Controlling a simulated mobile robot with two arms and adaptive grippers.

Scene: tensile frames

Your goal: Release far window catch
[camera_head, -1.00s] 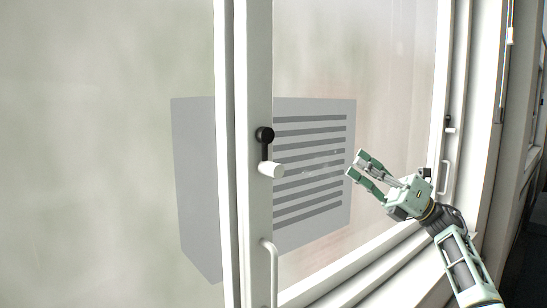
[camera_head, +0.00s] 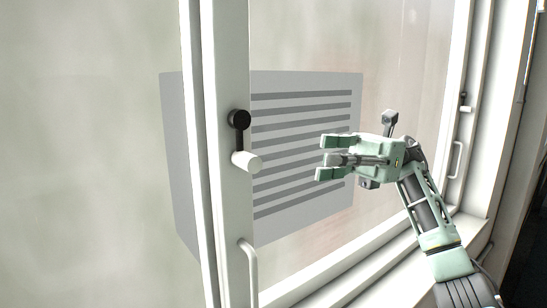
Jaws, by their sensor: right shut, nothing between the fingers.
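A window catch with a black round pivot, a dark arm and a white knob (camera_head: 246,161) sits on the white window upright at left centre. Its arm hangs down. A second, smaller catch (camera_head: 465,104) shows on the frame farther away at the right. The far catch lies up and to the right of my gripper, well apart. My left gripper is out of view.
A white pull handle (camera_head: 249,278) stands out from the upright below the nearer catch. Another handle (camera_head: 455,160) is below the far catch. A grey louvred box (camera_head: 297,110) shows behind the glass. The white sill (camera_head: 365,255) runs below.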

